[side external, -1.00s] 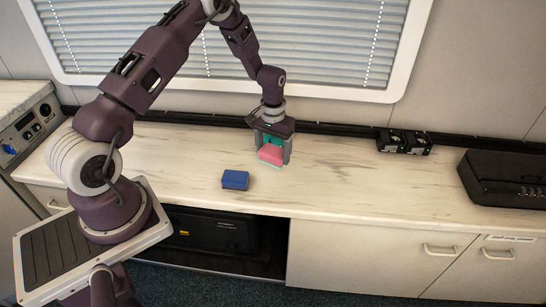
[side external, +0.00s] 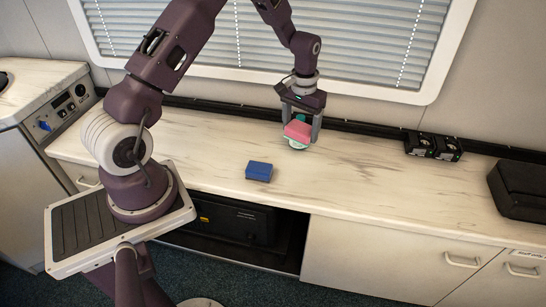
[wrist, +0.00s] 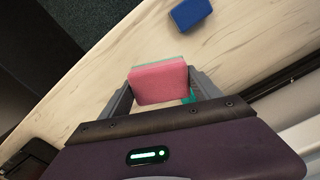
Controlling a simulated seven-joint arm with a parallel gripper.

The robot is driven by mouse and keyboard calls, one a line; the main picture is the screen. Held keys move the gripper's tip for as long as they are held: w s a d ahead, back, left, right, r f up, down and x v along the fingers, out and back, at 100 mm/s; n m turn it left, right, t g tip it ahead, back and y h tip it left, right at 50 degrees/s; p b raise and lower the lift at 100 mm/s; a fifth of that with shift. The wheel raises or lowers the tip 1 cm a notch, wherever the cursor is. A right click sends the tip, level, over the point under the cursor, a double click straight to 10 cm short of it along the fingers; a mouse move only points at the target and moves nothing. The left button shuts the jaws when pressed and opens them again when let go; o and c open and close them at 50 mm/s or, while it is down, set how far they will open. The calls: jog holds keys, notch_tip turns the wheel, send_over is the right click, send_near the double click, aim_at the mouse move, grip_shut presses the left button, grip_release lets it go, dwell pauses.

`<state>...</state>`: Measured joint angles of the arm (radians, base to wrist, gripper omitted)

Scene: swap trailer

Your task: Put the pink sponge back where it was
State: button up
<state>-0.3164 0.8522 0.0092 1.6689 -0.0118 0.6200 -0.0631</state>
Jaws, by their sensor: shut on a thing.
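The pink sponge (side external: 297,131) is between the fingers of my gripper (side external: 301,134), which is shut on it. In the wrist view the sponge (wrist: 159,83) shows its pink face, with a thin teal edge along its far side. The sponge appears raised a little above the counter. A small pale teal patch (side external: 297,146) shows just below it; I cannot tell whether it belongs to the sponge or lies on the counter. A blue block, perhaps a sponge (side external: 259,172), lies on the counter in front and to the left, apart from my gripper. It also shows in the wrist view (wrist: 190,14).
The marble-patterned counter (side external: 370,190) is clear around the blue block and to the right. A black case (side external: 518,190) is at the far right. A window with blinds (side external: 360,40) is behind.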

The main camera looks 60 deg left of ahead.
aim_at(267, 155)
jog(key=s+a+n, duration=0.4)
jog(key=s+a, duration=0.1)
jog(key=a, duration=0.7)
jog(key=f, duration=1.4)
jog(key=shift+w+d+f, duration=0.15)
jog(key=shift+w+d, duration=0.05)
jog(key=shift+w, duration=0.1)
jog(key=o, duration=1.3)
jog(key=shift+f, duration=0.1)
